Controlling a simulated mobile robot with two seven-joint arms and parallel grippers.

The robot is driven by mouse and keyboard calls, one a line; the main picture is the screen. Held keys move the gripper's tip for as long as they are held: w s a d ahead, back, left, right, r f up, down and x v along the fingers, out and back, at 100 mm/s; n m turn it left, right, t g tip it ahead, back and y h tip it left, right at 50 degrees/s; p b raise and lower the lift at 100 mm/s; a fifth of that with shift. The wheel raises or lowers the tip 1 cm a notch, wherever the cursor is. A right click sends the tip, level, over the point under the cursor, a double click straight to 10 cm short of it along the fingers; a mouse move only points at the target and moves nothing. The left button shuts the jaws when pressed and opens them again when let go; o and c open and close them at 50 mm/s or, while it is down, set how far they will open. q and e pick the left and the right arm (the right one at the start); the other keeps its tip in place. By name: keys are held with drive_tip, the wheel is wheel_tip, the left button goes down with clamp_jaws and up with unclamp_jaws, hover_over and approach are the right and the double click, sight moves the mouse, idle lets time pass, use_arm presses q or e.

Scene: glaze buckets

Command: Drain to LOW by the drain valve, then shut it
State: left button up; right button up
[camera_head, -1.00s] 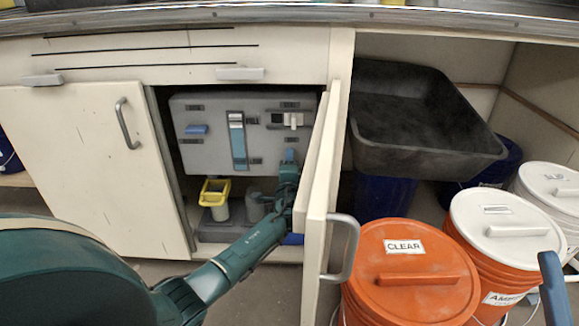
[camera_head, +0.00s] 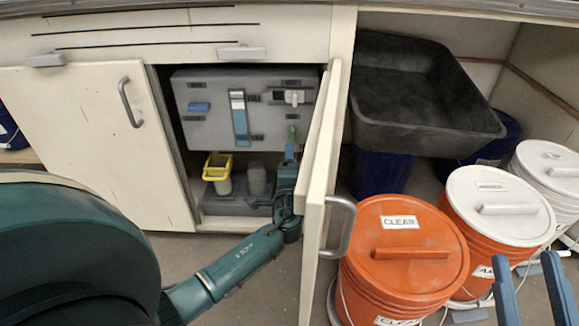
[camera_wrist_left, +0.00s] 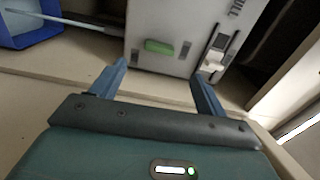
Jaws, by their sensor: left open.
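A grey tank panel (camera_head: 215,125) stands inside the open cabinet. It carries an upright sight gauge (camera_head: 239,118) with a blue column, a blue handle (camera_head: 198,107) at left, and a white lever (camera_head: 294,97) at right. I cannot tell which part is the drain valve. A green piece (camera_head: 292,133) is below the lever; it also shows in the left wrist view (camera_wrist_left: 160,47). My left gripper (camera_head: 290,152) is open and empty, just below the green piece and apart from it. My right gripper (camera_head: 531,285) is open and empty at lower right.
The open cabinet door (camera_head: 325,190) stands close right of my left gripper. A yellow-rimmed container (camera_head: 218,166) sits under the panel. A black tub (camera_head: 425,100), an orange CLEAR bucket (camera_head: 400,255) and white-lidded buckets (camera_head: 490,210) crowd the right.

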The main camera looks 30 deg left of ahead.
use_arm(q)
drive_tip(key=shift+v, duration=1.7)
use_arm(e)
drive_tip(key=shift+s+f+m+h, duration=0.1)
drive_tip(key=shift+f+m+h, duration=0.4)
drive_tip(key=shift+f+h, duration=0.1)
drive_tip(key=shift+r, duration=0.1)
